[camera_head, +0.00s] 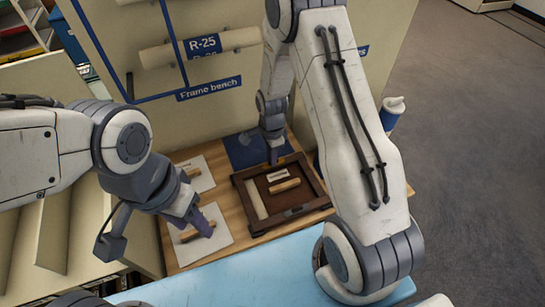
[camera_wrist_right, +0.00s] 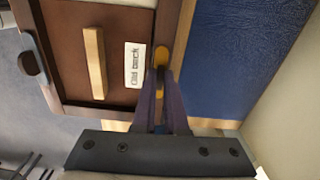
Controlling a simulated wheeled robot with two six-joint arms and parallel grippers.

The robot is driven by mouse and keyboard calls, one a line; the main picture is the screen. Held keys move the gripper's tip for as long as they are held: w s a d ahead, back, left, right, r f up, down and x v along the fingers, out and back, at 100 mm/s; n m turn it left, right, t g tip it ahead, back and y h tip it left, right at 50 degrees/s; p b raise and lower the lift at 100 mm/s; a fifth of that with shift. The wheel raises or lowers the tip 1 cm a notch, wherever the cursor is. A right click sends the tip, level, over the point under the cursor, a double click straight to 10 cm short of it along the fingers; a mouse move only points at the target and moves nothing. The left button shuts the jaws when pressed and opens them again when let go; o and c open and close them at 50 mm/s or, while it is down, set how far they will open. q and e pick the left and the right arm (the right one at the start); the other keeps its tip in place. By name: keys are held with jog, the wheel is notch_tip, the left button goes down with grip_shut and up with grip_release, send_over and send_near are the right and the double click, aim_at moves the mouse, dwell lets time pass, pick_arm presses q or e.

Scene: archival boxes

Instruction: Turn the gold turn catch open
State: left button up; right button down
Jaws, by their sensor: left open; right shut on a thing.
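A dark brown wooden frame (camera_head: 240,187) lies on the bench, with a brown back panel (camera_wrist_right: 70,18) that bears a label reading "Old back" (camera_wrist_right: 138,64) and a pale wooden bar (camera_wrist_right: 95,62). The gold turn catch (camera_wrist_right: 161,54) sits at the frame's edge. My right gripper (camera_wrist_right: 161,78) is shut on the catch, with the catch's rounded end showing beyond the fingertips. In the head view my right gripper (camera_head: 273,157) is at the frame's far edge. My left gripper (camera_head: 207,230) is open, low over a white sheet (camera_head: 218,240) at left.
A wooden piece (camera_head: 197,232) lies on the near sheet, close to my left gripper. A second sheet (camera_head: 202,183) lies behind it. A blue panel (camera_wrist_right: 235,55) is beside the frame. The upright "Frame bench" board (camera_head: 205,105) stands behind. A white bottle (camera_head: 393,108) is at right.

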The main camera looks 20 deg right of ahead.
jog(key=shift+w+m, duration=0.1)
jog(key=shift+m, duration=0.2)
dwell(0.4)
jog(key=c, duration=1)
grip_release()
jog(key=shift+o, duration=0.2)
jog(key=shift+r, duration=0.1)
notch_tip(320, 180, up, 10)
jog(key=b, duration=0.1)
jog(key=shift+r, duration=0.15)
